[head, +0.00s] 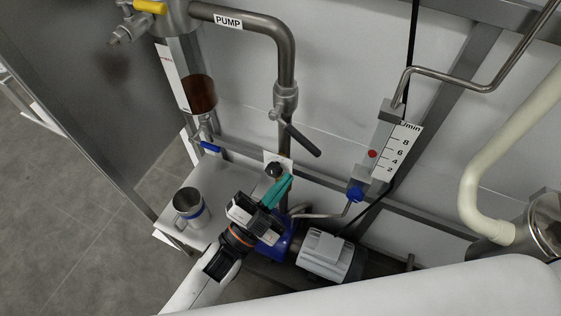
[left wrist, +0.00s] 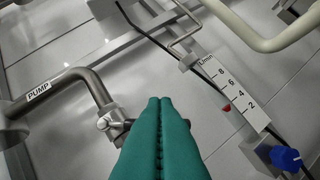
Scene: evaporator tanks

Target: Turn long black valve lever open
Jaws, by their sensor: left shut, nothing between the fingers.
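The long black valve lever (head: 303,140) sticks out from a valve on the vertical steel pipe below the PUMP label, slanting down to the right. My left gripper (head: 289,179), with teal fingers, is shut and empty. In the head view it appears below the lever, with a visible gap in the picture. In the left wrist view the shut fingers (left wrist: 159,100) fill the lower middle. The valve body (left wrist: 112,121) shows just left of them, and the lever is mostly hidden behind them. My right gripper is not in view.
A flow meter (head: 388,150) with a blue knob (head: 356,192) stands right of the lever. A grey and blue pump motor (head: 326,254) sits below. A metal mug (head: 191,208) stands on a shelf at left. A cream hose (head: 480,180) hangs at right.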

